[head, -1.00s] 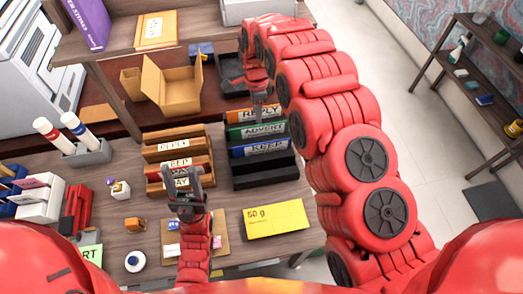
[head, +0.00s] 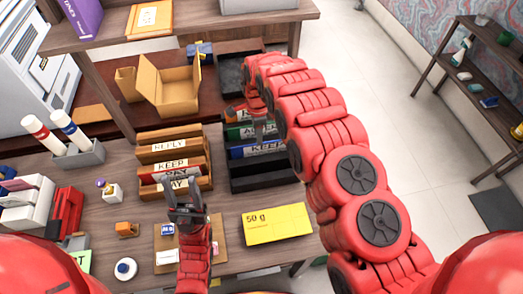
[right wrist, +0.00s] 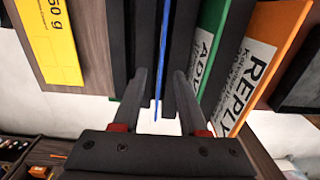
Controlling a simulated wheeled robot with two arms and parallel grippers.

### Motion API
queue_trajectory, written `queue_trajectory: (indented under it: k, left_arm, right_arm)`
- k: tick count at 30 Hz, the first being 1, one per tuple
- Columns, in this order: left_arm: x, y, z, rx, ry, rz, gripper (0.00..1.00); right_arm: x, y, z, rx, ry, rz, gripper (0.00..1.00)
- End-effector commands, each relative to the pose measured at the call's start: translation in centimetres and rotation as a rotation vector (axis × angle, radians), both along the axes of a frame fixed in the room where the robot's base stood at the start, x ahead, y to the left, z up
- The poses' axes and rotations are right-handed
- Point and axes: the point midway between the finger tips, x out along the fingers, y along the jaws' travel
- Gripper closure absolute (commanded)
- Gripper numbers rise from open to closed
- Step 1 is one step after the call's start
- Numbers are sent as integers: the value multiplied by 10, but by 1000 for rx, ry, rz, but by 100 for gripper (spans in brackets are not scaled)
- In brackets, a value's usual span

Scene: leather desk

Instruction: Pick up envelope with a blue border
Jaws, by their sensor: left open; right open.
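A blue-bordered envelope (head: 258,149) with a white label stands in a slot of the black rack (head: 262,182), in front of a green one (head: 245,131) and an orange one (head: 232,113). In the right wrist view the blue one (right wrist: 162,60) shows as a thin upright edge between the fingers of my right gripper (right wrist: 156,85), which is open. In the head view my right gripper (head: 262,130) is over the rack by the green and blue envelopes, partly hidden by its arm. My left gripper (head: 185,191) is open and empty in front of the wooden rack.
The wooden rack (head: 168,150) with labelled slots stands left of the black rack. A yellow 50 g card (head: 276,222) lies in front. An open cardboard box (head: 173,92) and a black tray (head: 232,72) are behind. A small bottle (head: 113,191) and an ink-like round pot (head: 125,268) stand at left.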

Motion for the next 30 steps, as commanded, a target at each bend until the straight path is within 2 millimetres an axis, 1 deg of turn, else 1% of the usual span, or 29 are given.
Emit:
queue_trajectory:
  k: [1, 3, 8, 9, 15, 26, 27, 29, 30]
  left_arm:
    - [0, 0, 8, 0, 0, 0, 50]
    - [0, 0, 14, 0, 0, 0, 50]
    - [0, 0, 24, 0, 0, 0, 50]
    - [0, 0, 21, 0, -1, 0, 50]
    - [0, 0, 22, 0, 0, 0, 50]
    - [0, 0, 22, 0, 0, 0, 50]
    - [0, 0, 22, 0, 0, 0, 50]
    - [0, 0, 22, 0, 0, 0, 50]
    - [0, 0, 22, 0, 0, 0, 50]
  right_arm:
    - [-1, -2, -3, -2, 6, -1, 57]
    - [0, -4, -9, -1, 5, -1, 57]
    - [2, -8, -24, -1, 3, -1, 57]
    - [2, -7, -31, -1, 3, 0, 57]
    - [2, -7, -44, -1, 5, 0, 57]
    - [3, -7, -46, 0, 2, 0, 57]
    - [3, -7, -46, 0, 2, 0, 61]
    - [3, -7, -46, 0, 2, 0, 72]
    - [3, -7, -47, 0, 2, 0, 79]
